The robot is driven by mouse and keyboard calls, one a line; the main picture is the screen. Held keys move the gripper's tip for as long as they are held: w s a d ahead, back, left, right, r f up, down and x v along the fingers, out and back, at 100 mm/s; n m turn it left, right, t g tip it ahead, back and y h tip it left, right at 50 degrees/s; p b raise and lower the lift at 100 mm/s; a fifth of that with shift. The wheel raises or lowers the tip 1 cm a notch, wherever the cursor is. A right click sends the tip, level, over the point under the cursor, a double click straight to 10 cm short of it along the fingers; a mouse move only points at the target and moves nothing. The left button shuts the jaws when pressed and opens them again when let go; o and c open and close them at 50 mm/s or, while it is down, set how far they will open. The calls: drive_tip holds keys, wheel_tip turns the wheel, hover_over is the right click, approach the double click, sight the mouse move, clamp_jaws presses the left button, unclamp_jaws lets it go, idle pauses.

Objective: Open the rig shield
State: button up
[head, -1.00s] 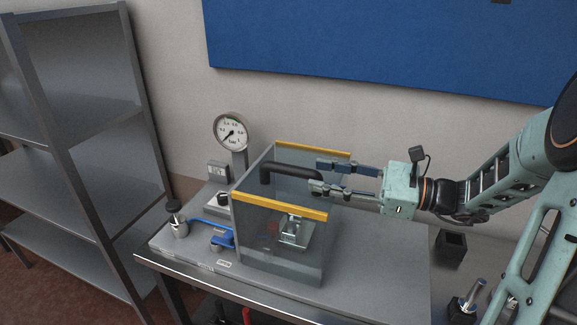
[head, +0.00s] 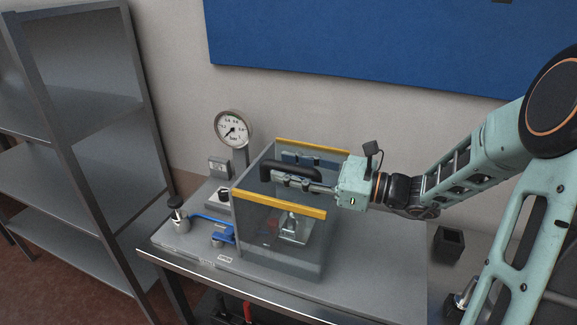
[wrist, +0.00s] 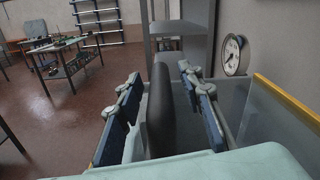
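The rig shield (head: 263,228) is a clear box with yellow top edge strips, standing on the bench rig. Its black bar handle (head: 268,169) lies between the two strips and also shows upright in the middle of the wrist view (wrist: 160,112). The shield looks closed. My gripper (head: 293,168) is at the handle, reaching in from the right. In the wrist view my gripper (wrist: 158,85) is open, with one blue-padded finger on each side of the handle. A gap shows between the handle and the right finger; the left finger is nearer. A metal fitting (head: 292,230) is inside the shield.
A pressure gauge (head: 233,128) stands behind the shield's left side. A blue lever valve (head: 222,233) and a small metal cylinder (head: 179,216) are to its left. A metal shelf (head: 75,140) stands further left. A dark square holder (head: 448,243) is at right.

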drive_tip(key=shift+a, duration=0.15)
drive_tip(key=shift+c, duration=0.4)
clamp_jaws()
